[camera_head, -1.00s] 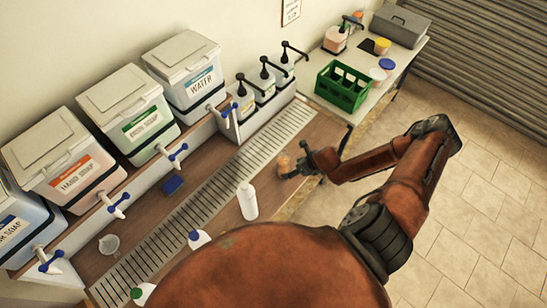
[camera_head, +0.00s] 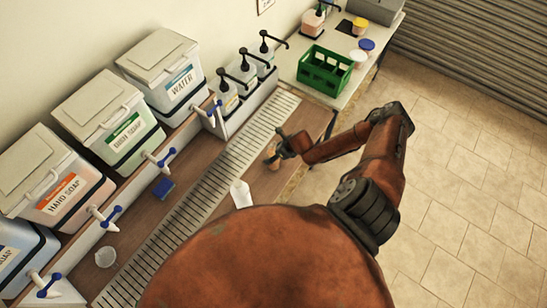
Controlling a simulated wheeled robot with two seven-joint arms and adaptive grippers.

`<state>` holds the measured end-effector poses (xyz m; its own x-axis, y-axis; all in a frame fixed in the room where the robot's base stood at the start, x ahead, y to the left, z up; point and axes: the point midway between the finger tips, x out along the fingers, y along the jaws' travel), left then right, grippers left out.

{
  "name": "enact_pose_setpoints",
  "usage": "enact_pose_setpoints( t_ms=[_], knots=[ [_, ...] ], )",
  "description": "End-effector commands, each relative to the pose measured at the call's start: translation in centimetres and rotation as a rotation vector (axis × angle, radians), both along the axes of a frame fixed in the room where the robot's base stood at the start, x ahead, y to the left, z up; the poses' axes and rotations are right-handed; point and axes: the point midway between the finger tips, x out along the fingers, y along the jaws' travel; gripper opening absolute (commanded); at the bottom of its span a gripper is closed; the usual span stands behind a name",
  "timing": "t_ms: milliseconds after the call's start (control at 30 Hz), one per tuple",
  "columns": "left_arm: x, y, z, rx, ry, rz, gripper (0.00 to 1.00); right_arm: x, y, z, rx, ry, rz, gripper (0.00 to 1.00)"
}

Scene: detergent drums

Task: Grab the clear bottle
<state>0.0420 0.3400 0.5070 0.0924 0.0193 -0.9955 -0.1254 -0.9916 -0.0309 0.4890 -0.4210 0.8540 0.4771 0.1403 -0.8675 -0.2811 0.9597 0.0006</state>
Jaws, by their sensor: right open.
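My right gripper (camera_head: 281,145) is open, at the right end of the brown counter. A small amber, see-through object (camera_head: 272,158) stands just beside its fingers; I cannot tell whether they touch or whether it is a bottle. I cannot tell which of these is the clear bottle. My left gripper is not in view.
Large drums, including the water drum (camera_head: 172,78), line the wall, with blue-handled taps (camera_head: 165,160) below. A slotted drain (camera_head: 215,170) runs along the counter. A blue sponge (camera_head: 164,188) and clear cup (camera_head: 105,257) lie there. A green crate (camera_head: 326,69) stands at the back.

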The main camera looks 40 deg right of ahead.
Motion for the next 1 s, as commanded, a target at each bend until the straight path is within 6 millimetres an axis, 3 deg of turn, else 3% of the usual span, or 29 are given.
enact_pose_setpoints(
  t_ms=[100,233,633,1000],
  knots=[
    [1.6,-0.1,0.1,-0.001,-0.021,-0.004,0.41,0.1,-0.1,-0.1,-0.001,0.0,-0.002,0.67],
    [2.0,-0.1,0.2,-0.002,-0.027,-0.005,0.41,0.0,-0.1,-0.1,0.0,0.0,-0.002,0.67],
    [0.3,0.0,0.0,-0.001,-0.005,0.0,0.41,0.0,-0.1,-0.1,0.0,0.0,-0.004,0.39],
    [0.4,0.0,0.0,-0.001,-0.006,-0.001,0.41,0.0,-0.1,-0.1,0.0,0.0,-0.004,0.14]
  ],
)
